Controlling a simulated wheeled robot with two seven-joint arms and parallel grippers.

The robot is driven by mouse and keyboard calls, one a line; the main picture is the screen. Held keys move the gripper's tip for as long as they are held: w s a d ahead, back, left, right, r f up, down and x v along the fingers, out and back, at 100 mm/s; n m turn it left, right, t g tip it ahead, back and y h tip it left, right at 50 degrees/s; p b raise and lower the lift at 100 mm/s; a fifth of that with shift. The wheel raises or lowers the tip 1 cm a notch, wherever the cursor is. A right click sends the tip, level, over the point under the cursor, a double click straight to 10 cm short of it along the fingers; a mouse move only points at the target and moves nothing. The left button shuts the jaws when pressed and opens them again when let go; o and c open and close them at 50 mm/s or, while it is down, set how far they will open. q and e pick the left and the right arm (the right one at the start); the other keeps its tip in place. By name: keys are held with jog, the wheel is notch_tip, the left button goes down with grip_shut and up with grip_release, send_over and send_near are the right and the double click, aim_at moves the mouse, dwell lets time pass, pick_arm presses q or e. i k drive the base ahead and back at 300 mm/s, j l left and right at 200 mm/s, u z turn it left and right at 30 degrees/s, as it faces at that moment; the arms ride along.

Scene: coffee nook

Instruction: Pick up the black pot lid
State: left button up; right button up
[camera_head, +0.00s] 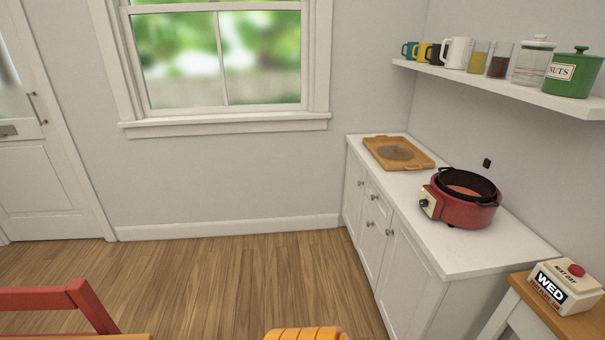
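A red electric pot (462,212) stands on the white counter at the right, with a pale control panel on its left side. A black ring-shaped rim (441,184) sits at its top, and the reddish inside shows through it. I cannot tell whether this is the black pot lid or part of the pot. Neither of my grippers is in view.
A wooden tray (420,162) with a grey disc (397,153) lies on the counter (472,262) behind the pot. A shelf (500,83) with mugs and jars hangs above. A day-sign box (565,287) stands front right. A red chair (85,300) is front left.

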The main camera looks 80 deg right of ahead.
aim_at(395, 153)
jog(key=z, duration=0.45)
jog(key=k+z, duration=0.15)
jog(key=z, duration=0.7)
jog(key=k+l+z, duration=0.1)
jog(key=z, duration=0.35)
jog(key=l+z, duration=0.1)
jog(key=z, duration=0.35)
jog(key=l+z, duration=0.1)
jog(key=z, duration=0.35)
jog(key=k+l+z, duration=0.1)
jog(key=z, duration=0.35)
jog(key=l+z, duration=0.1)
jog(key=z, duration=0.35)
